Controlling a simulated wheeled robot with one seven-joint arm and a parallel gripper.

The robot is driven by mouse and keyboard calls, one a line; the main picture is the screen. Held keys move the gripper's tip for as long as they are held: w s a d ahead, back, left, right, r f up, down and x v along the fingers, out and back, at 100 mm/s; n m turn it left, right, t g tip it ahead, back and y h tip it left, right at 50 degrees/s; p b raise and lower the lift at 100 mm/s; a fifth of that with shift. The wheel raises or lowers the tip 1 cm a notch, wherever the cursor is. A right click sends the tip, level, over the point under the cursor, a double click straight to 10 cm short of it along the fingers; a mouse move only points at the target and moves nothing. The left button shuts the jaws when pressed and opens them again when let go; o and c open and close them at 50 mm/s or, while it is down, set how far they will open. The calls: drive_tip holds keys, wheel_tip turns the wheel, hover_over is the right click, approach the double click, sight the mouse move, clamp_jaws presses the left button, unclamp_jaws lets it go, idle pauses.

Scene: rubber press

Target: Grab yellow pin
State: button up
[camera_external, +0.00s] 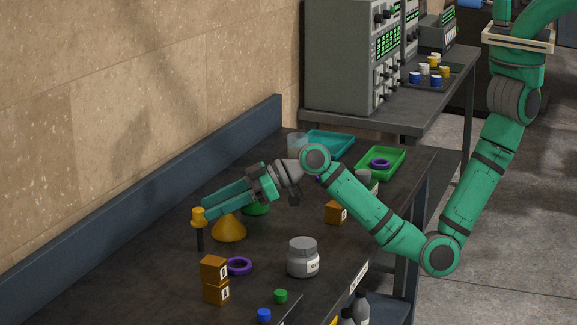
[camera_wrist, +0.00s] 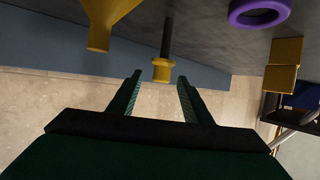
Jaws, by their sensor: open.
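The yellow pin (camera_external: 199,217) is a short, collared yellow piece at the top of an upright black post (camera_external: 200,240) on the dark table. My gripper (camera_external: 206,207) reaches in from the right, with its fingertips close to the pin. In the wrist view, the yellow pin (camera_wrist: 163,70) shows just beyond and between the tips of my open gripper (camera_wrist: 158,80), with gaps on both sides. Nothing is held. Whether the fingers overlap the pin in depth is hard to tell.
A yellow funnel (camera_external: 229,229) stands right beside the post, under my fingers. A purple ring (camera_external: 239,266), stacked orange cubes (camera_external: 214,269) and a grey jar (camera_external: 303,258) are nearer the front. A blue backboard (camera_external: 150,206) runs along the wall side.

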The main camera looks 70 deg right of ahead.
sight(200, 230)
drive_tip(key=x, duration=0.3)
drive_tip(key=shift+w, duration=0.1)
drive_tip(key=x, duration=0.4)
drive_tip(key=shift+a, duration=0.3)
drive_tip(key=shift+w+a+f, duration=0.2)
drive_tip(key=shift+w+f, duration=0.1)
drive_tip(key=shift+w, duration=0.1)
clamp_jaws()
